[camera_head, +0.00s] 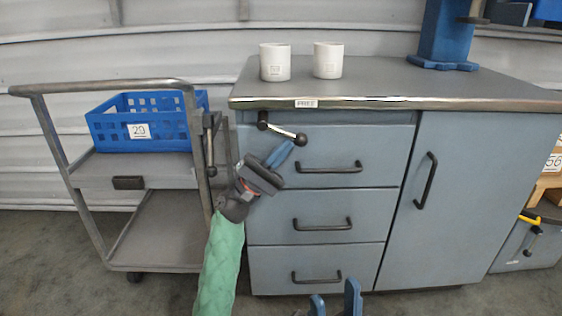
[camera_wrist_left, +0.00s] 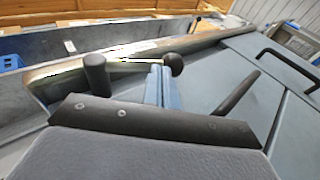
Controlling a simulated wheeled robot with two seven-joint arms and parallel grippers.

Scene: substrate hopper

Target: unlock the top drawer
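The top drawer (camera_head: 345,150) of the grey-blue cabinet looks flush with its front and has a black bar handle (camera_head: 330,168). Above it, a metal lever (camera_head: 283,131) runs from a black pivot (camera_head: 262,121) down right to a black knob (camera_head: 301,139). My left gripper (camera_head: 284,152) is just below the lever, with its blue fingers close together and nothing seen between them. In the left wrist view the fingertips (camera_wrist_left: 162,84) are beside the knob (camera_wrist_left: 173,64); contact is unclear. My right gripper (camera_head: 334,301) is open and empty, low in front of the cabinet.
A trolley (camera_head: 130,260) with a blue crate (camera_head: 105,128) stands close to the cabinet's left side, near my left arm. Two white cups (camera_head: 275,63) (camera_head: 328,60) stand on the cabinet top. A cabinet door (camera_head: 470,200) is right of the drawers.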

